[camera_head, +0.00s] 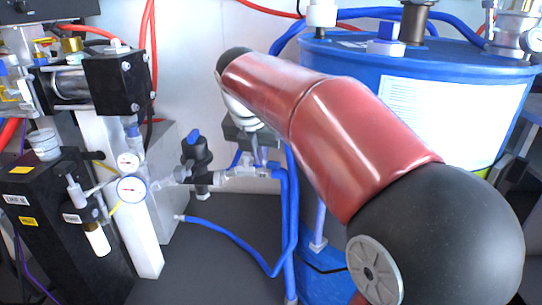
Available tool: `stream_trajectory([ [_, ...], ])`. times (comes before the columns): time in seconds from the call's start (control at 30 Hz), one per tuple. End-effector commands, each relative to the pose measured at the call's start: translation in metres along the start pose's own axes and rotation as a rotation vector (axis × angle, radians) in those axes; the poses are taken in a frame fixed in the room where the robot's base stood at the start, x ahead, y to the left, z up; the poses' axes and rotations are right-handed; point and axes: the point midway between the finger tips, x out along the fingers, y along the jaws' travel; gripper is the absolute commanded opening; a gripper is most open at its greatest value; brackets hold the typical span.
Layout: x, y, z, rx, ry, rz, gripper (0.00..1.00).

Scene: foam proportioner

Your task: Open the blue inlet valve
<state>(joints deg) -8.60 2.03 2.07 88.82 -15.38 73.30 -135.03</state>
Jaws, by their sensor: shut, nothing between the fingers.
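My gripper (260,160) hangs at the end of my red arm and points down, with its narrow fingers together and nothing held. It is just above a silver inlet fitting (240,173) in the middle of the view. Small blue parts (237,158) show beside the fingers and look like the blue valve handle. The gripper partly hides them, so I cannot tell the handle's angle or whether the fingers touch it. A blue hose (291,215) runs down just right of the fitting.
A black fitting with a blue top (193,140) stands left of the gripper. Pressure gauges (131,188) and a black unit (60,225) are farther left. A large blue drum (350,65) stands behind my arm. A loose blue hose (225,233) crosses the dark surface below.

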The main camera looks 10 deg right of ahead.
Motion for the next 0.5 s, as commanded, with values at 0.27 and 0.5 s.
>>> stream_trajectory([
  [0.27, 0.064, -0.001, -0.002, 0.002, 0.004, -0.003, 0.00],
  [0.5, 0.079, -0.001, 0.028, 0.006, 0.001, -0.002, 0.00],
])
